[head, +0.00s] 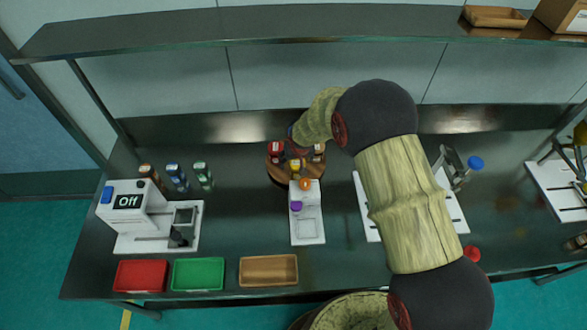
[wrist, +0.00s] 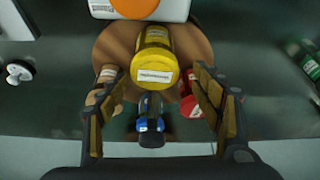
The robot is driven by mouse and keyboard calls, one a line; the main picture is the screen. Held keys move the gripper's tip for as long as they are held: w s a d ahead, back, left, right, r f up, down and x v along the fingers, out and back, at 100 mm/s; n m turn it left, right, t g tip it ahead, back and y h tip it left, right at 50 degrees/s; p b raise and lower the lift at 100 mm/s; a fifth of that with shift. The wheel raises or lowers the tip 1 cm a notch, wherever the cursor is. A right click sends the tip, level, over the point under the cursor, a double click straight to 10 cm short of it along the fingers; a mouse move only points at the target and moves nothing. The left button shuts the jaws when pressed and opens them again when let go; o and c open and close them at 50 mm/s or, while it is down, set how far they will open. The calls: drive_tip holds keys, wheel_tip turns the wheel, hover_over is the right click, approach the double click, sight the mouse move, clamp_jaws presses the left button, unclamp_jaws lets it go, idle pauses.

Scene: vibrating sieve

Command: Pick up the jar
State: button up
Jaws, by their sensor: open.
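Several labelled jars stand on a round wooden stand (head: 283,180). A yellow jar (wrist: 155,65) with a white label is in the middle of the wrist view, and it also shows in the head view (head: 295,165). A blue-and-black jar (wrist: 151,122), a red jar (wrist: 190,107) and a tan-topped jar (wrist: 107,74) are around it. My gripper (wrist: 158,76) is open, with one finger on each side of the yellow jar in the picture. Whether the fingers touch any jar cannot be told. In the head view my arm hides the gripper.
A white device (head: 307,226) with orange and purple knobs stands close in front of the stand. Several bottles (head: 177,177) stand to the left, near a white machine reading "Off" (head: 128,205). Red (head: 141,289), green (head: 198,288) and wooden (head: 268,284) trays line the front edge.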

drive_tip(key=x, duration=0.6)
drive_tip(key=shift+d+f+b, duration=0.25)
drive_tip(key=shift+d+b, duration=0.1)
drive_tip(key=shift+b, duration=0.05)
drive_tip(key=shift+c, duration=0.9)
drive_tip(key=c, duration=1.3)
